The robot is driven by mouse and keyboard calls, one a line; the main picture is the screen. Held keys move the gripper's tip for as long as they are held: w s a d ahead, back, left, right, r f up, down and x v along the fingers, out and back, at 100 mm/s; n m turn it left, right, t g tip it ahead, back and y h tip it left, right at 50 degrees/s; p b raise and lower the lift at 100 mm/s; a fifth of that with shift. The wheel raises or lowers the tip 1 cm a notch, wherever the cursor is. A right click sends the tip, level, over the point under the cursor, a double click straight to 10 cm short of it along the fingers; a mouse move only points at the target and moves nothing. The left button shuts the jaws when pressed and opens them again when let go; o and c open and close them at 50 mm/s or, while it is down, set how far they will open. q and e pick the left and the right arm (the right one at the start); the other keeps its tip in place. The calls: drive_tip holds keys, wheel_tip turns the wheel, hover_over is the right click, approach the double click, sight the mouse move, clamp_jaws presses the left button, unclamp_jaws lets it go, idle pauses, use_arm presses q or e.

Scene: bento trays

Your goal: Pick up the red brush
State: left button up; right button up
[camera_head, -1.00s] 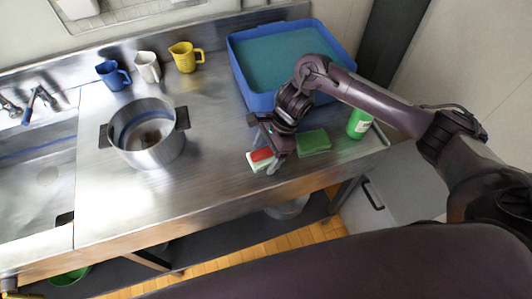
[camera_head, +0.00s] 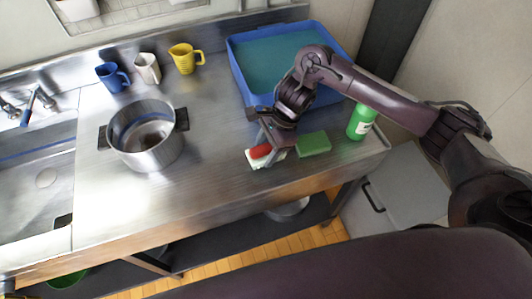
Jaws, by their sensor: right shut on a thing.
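The red brush (camera_head: 260,151) shows a red top over a pale lower part (camera_head: 254,163), near the front edge of the steel counter. I cannot tell whether the pale part is its bristles or a separate thing under it. My right gripper (camera_head: 272,146) reaches down from the upper right and is shut on the red brush. The fingers hide part of the brush's right side. I cannot tell whether the brush is clear of the counter. My left gripper is not in view.
A green sponge (camera_head: 314,144) lies just right of the gripper, with a green bottle (camera_head: 361,122) beyond it. A blue tub (camera_head: 236,73) stands behind. A steel pot (camera_head: 146,158) stands left; blue, white and yellow mugs (camera_head: 184,61) line the back. The counter between pot and brush is clear.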

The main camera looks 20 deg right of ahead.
sight(266, 147)
wheel_tip(266, 147, up, 18)
drive_tip(key=p, duration=0.1)
drive_tip(key=shift+f, duration=0.2)
drive_tip(key=o, duration=0.4)
drive_tip(key=shift+c, duration=1.4)
